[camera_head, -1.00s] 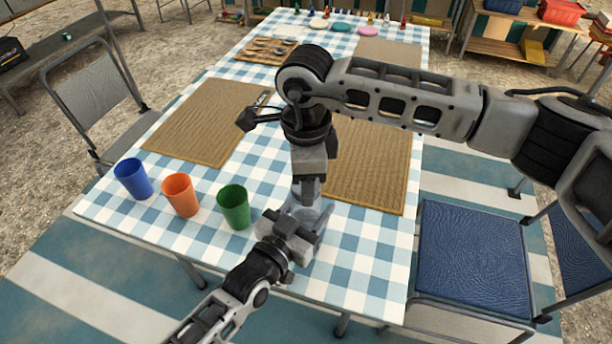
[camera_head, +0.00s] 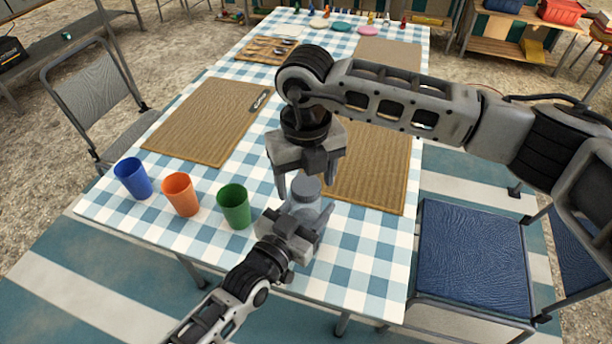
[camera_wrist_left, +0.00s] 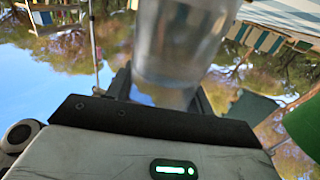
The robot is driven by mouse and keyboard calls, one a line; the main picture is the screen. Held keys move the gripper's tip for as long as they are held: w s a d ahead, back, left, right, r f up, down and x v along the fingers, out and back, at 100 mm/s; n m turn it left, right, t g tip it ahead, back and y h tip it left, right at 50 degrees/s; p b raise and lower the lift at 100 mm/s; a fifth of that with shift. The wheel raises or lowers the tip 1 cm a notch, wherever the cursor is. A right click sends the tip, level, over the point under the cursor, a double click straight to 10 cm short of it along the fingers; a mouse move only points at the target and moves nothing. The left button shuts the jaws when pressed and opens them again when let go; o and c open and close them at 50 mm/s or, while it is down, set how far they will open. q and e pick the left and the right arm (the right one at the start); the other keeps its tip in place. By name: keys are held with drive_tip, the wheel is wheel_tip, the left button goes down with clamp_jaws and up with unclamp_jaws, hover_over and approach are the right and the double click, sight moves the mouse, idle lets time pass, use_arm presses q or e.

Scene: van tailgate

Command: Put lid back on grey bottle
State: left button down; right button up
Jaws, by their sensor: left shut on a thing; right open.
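The grey bottle (camera_head: 308,210) is see-through and stands at the near edge of the table, partly hidden by my left gripper. A grey lid (camera_head: 306,187) sits at its top; whether it is fully seated I cannot tell. My left gripper (camera_head: 303,222) is shut on the bottle's body. In the left wrist view the clear bottle (camera_wrist_left: 185,40) rises between the fingers, its top out of frame. My right gripper (camera_head: 307,176) is open, pointing down just above the lid, with its fingers on either side of it.
A green cup (camera_head: 234,207), an orange cup (camera_head: 181,196) and a blue cup (camera_head: 133,179) stand left of the bottle. Woven placemats (camera_head: 208,122) lie behind. Blue chairs (camera_head: 472,255) stand at the right. The checked tablecloth (camera_head: 365,245) right of the bottle is clear.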

drive_tip(key=shift+r, duration=0.1)
drive_tip(key=shift+r, duration=2.15)
drive_tip(key=shift+c, duration=0.5)
wheel_tip(320, 180, up, 2)
drive_tip(key=n, duration=0.2)
drive_tip(key=shift+n, duration=0.4)
drive_tip(key=n, duration=0.1)
drive_tip(key=r+n, duration=0.1)
drive_tip(key=shift+r+n, duration=0.25)
drive_tip(key=shift+n, duration=0.15)
drive_tip(key=shift+f, duration=0.1)
drive_tip(key=shift+f, duration=3.95)
